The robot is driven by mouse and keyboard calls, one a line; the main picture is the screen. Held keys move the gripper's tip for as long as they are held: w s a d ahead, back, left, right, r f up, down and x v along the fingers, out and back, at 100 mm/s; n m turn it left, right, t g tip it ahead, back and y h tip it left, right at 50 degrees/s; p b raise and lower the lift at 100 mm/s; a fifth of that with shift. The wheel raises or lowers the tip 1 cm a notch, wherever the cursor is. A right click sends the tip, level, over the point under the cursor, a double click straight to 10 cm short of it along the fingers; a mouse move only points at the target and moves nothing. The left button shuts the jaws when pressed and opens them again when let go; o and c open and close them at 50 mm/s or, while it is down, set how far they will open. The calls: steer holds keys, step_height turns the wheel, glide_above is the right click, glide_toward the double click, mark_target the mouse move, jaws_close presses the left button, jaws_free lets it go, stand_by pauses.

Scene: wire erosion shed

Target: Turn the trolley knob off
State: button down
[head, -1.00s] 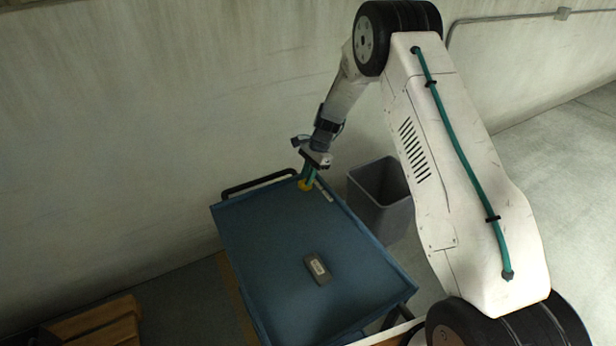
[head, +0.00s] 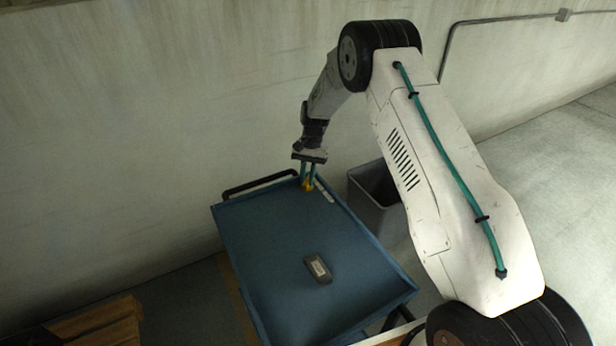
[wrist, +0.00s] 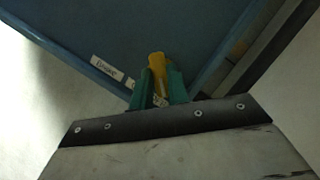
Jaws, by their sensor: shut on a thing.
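The blue trolley (head: 255,240) stands below my arm, with a yellow knob (head: 308,187) at the far end of its top, near the corner by the bin. My gripper (head: 308,179) points down at the knob, its green fingers on either side of it. In the wrist view the gripper (wrist: 159,90) is shut on the yellow knob (wrist: 157,62), whose long upper part shows between and beyond the fingers. Its base is partly hidden by the fingers. A white label (wrist: 108,69) with dark lettering lies beside it; a second label is partly covered.
A dark grey device with a pale label (head: 318,268) lies on the trolley top. A grey bin (head: 372,205) stands close to the trolley's right side. The trolley's black handle (head: 258,184) is at the far end, near the wall. Brown boxes (head: 100,322) sit at the lower left.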

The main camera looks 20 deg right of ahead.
stand_by(0.5)
steer(key=c, duration=1.4)
jaws_free()
steer(key=shift+o, duration=0.2)
steer(key=shift+r, duration=0.1)
steer(key=v, duration=0.7)
steer(key=shift+w+r, duration=0.15)
steer(key=shift+r, duration=0.2)
steer(key=shift+d, duration=0.1)
